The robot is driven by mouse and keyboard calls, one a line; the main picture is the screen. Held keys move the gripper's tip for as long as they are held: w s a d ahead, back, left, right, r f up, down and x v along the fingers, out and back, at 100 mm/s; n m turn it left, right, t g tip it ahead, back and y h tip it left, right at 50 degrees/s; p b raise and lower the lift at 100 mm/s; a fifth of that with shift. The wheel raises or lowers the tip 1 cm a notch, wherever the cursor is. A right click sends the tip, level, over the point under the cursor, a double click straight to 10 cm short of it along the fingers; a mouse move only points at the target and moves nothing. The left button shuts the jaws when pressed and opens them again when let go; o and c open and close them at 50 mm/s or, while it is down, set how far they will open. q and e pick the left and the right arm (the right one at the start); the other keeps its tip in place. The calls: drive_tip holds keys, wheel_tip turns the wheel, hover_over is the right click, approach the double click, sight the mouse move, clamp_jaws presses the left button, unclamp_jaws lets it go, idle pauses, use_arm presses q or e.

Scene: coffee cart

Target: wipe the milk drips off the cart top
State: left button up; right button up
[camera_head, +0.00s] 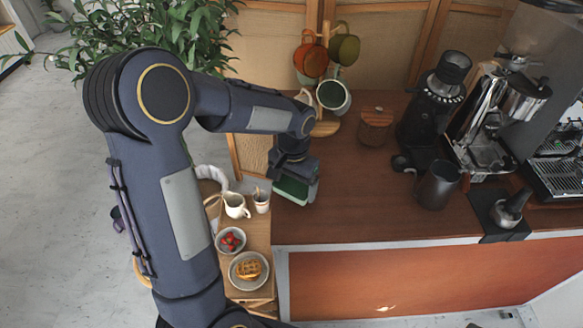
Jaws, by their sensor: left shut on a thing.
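The cart top (365,215) is dark brown wood and fills the middle and right of the view. My left arm comes in from the left and reaches over the cart top's left end. My left gripper (291,172) points down there, shut on a green sponge-like block (296,190) with a pale edge. The block is at or just above the wood; I cannot tell if it touches. I cannot make out any milk drips; the gripper and block hide part of the left end. My right gripper is out of view.
A mug tree with cups (333,95), a wooden canister (376,127), a grinder (432,105), a dark pitcher (438,185) and a tamper (510,208) stand around the top. A lower side shelf holds a waffle plate (248,270), strawberry bowl (230,240) and cream jug (236,205). The front middle is clear.

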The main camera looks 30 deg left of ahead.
use_arm(q)
drive_tip(key=shift+a+r+p, duration=0.2)
drive_tip(key=shift+r+p, duration=0.35)
drive_tip(key=shift+r, duration=0.45)
drive_tip(key=shift+d+r+p, duration=0.1)
drive_tip(key=shift+r+p, duration=0.8)
drive_tip(key=shift+r, duration=0.3)
